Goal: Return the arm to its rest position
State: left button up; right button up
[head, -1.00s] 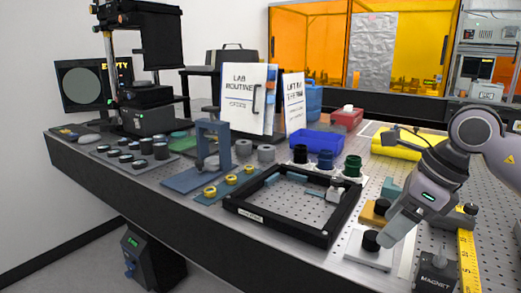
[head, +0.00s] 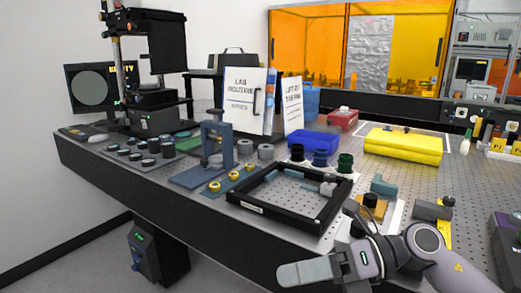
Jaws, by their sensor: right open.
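My right gripper (head: 305,272) is at the bottom of the head view, pointing left, beyond the front edge of the optical table (head: 110,175). Its arm comes in from the lower right. It is open and I see nothing in it; the far finger is mostly hidden behind the near one. It is apart from the black frame (head: 262,211) on the table behind it. My left gripper is not in view.
A black-knobbed part (head: 370,200) on a white plate stands just behind my right arm. The floor left of the table is clear.

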jog(key=d+f+m+t+h+p, duration=0.1)
jog(key=d+f+m+t+h, duration=0.4)
jog(key=m, duration=0.6)
jog(key=w+d+f+m+t+p, duration=0.1)
jog(key=f+m+t, duration=0.2)
jog(key=m+t, duration=0.6)
jog(key=d+f+m+t+h+p, duration=0.1)
jog(key=d+f+m+t+h, duration=0.3)
jog(key=m, duration=0.9)
jog(key=s+d+f+m+g+h+p, duration=0.1)
jog(key=s+d+f+m+g+h, duration=0.1)
jog(key=s+f, duration=0.5)
jog(key=s+d+f+m+g+h, duration=0.2)
jog(key=s+f+m+g, duration=0.2)
jog(key=s+f+m, duration=0.3)
notch_tip(320, 180, down, 3)
jog(key=shift+s+d+r+h+p, duration=0.1)
jog(key=shift+s+d+h+p, duration=0.05)
jog(key=shift+d+h+p, duration=0.2)
